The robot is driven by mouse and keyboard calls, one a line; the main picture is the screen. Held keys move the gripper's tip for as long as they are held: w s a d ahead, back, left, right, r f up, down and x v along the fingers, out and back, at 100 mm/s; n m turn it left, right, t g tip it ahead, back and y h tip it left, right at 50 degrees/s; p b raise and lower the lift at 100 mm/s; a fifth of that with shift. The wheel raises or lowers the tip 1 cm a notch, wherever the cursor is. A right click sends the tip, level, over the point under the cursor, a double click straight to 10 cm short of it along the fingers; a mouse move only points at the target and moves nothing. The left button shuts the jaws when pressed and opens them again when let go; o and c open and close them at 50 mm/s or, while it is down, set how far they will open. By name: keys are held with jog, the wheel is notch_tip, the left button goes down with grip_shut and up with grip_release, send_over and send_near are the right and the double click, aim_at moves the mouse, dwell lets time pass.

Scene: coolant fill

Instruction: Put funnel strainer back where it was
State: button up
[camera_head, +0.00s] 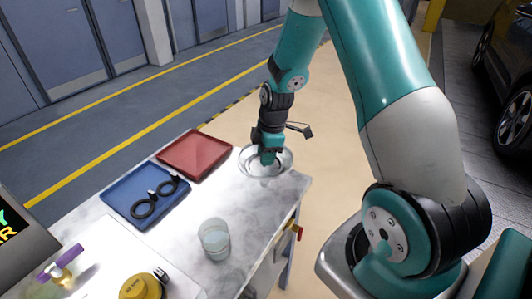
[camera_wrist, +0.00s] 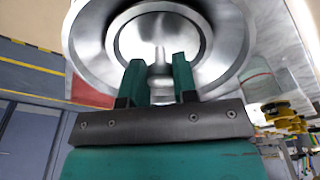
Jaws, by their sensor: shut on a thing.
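The funnel strainer (camera_head: 285,165) is a round, shiny metal bowl at the far right corner of the pale marbled table (camera_head: 255,205). In the wrist view the funnel strainer (camera_wrist: 91,38) fills the upper part, with a wide rim and a darker inner ring. My gripper (camera_head: 268,158) points down into it from above. In the wrist view my gripper (camera_wrist: 160,68) has its two teal fingers on either side of a small metal stem in the middle. I cannot tell whether the strainer touches the table or hangs just above it.
A red tray (camera_head: 195,155) stands left of the strainer, and a blue tray (camera_head: 125,205) holds a black-handled tool (camera_head: 145,207). A clear beaker (camera_head: 214,238) stands nearer the front. A yellow container (camera_head: 142,287) and a purple-topped item (camera_head: 62,262) are at the front left.

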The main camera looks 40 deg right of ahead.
jog(key=o, duration=0.9)
notch_tip(320, 180, up, 11)
jog(key=d+b, duration=0.2)
jog(key=s+a+r+m, duration=0.1)
jog(key=s+a+r, duration=0.2)
jog(key=a, duration=0.3)
jog(key=s+a+r+m+y, duration=0.1)
jog(key=s+a+r, duration=0.1)
jog(key=s+a, duration=0.3)
jog(key=s+a+r+m, duration=0.1)
jog(key=s+a+r, duration=0.15)
jog(key=a, duration=0.35)
jog(key=s+a+m, duration=0.1)
jog(key=s+a, duration=0.1)
jog(key=s, duration=0.2)
jog(key=s+a+r+m+y, duration=0.1)
jog(key=s+a, duration=0.2)
jog(key=s+a+m, duration=0.1)
jog(key=s+a, duration=0.1)
jog(key=s, duration=0.2)
jog(key=shift+s+a+r+g+y, duration=0.3)
jog(key=shift+a+r+g, duration=0.05)
jog(key=shift+g, duration=0.05)
